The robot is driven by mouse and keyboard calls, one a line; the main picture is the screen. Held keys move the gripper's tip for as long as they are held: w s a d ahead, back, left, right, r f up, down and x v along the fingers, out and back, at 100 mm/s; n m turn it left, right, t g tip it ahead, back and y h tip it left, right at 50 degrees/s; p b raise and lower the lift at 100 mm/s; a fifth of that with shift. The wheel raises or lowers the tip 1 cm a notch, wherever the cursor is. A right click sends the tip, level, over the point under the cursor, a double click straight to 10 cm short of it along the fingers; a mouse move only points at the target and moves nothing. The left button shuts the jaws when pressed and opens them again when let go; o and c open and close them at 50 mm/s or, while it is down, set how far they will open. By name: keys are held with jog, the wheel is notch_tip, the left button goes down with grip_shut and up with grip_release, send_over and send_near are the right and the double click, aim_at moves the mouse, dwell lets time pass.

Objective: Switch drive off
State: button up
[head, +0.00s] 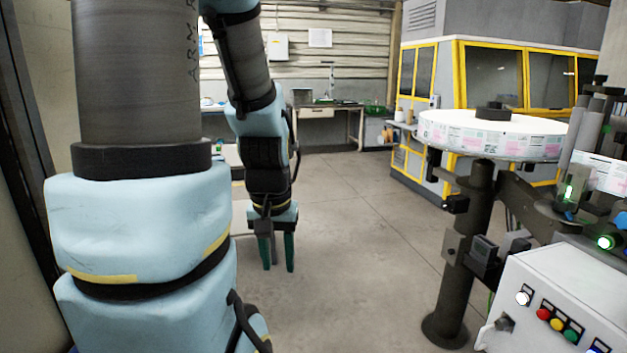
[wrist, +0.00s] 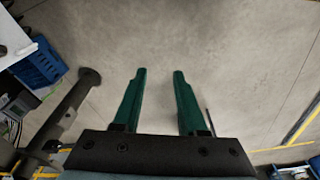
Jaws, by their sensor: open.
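The reel labeller stands at the right in the head view. Its grey control box (head: 560,290) has a sloped face with a row of round buttons: white, red (head: 543,314), yellow and green (head: 571,336), and another partly cut off at the lower right. A dark switch-like part (head: 503,323) sits on the box's left side. I cannot tell which control is the drive switch. My gripper (head: 277,252) hangs pointing down over bare floor, well left of the box. Its green fingers are apart and empty, also in the wrist view (wrist: 160,75).
A large label reel (head: 490,137) lies flat atop the labeller's dark post (head: 467,250). A yellow-framed machine enclosure (head: 480,90) and a workbench (head: 325,110) stand behind. A blue crate (wrist: 40,62) shows in the wrist view. The middle floor is clear.

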grip_shut()
dwell(1.0)
